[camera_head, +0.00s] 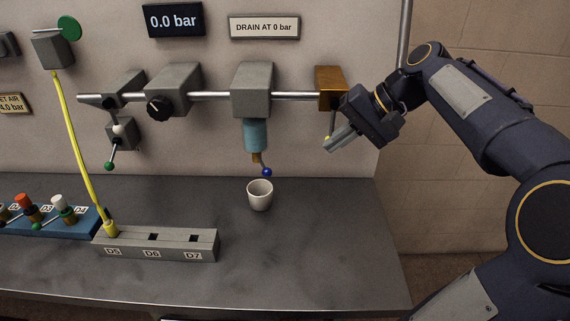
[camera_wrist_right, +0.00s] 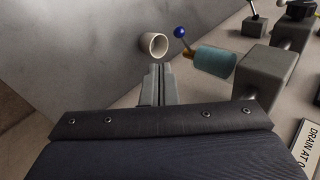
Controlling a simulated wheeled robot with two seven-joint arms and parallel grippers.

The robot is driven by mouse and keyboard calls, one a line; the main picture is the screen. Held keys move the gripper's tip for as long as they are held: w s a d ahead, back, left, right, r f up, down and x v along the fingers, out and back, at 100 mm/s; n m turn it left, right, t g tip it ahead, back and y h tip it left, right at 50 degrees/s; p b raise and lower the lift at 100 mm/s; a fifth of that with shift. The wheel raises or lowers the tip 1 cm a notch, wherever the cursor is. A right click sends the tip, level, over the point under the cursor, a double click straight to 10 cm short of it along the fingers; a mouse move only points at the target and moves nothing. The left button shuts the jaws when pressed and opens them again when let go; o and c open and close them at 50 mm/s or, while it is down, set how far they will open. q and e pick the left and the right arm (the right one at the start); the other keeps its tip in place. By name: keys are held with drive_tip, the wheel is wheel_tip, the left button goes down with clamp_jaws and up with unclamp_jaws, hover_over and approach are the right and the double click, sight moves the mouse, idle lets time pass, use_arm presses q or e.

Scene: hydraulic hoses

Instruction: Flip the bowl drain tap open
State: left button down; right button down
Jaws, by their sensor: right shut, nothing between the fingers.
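The drain tap shows as a short lever with a blue ball knob (camera_head: 267,172) below the blue-green bowl (camera_head: 256,135), which hangs from a grey block on the pipe. In the right wrist view the blue knob (camera_wrist_right: 180,32) stands on a metal rod beside the bowl (camera_wrist_right: 214,62). My right gripper (camera_head: 328,147) is shut and empty, to the right of the bowl and apart from it. In the wrist view its fingertips (camera_wrist_right: 157,68) point toward a white cup. My left gripper is not in view.
The white cup (camera_head: 260,195) stands on the grey bench below the tap. A brass block (camera_head: 331,88) sits at the pipe's right end, close to my right gripper. A grey socket block (camera_head: 158,244) with a yellow hose (camera_head: 69,140) stands front left. The display (camera_head: 173,20) reads 0.0 bar.

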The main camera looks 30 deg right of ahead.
sight(263, 164)
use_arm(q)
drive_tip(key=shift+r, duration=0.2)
use_arm(e)
drive_tip(key=w+a+r+x, duration=0.1)
drive_tip(key=x, duration=1.2)
drive_tip(key=shift+w+a+r, duration=0.2)
drive_tip(key=shift+a+r, duration=0.05)
drive_tip(key=shift+a, duration=0.05)
use_arm(q)
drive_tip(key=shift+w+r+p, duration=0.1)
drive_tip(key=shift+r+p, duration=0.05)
drive_tip(key=shift+p, duration=0.2)
use_arm(e)
drive_tip(key=shift+a, duration=0.15)
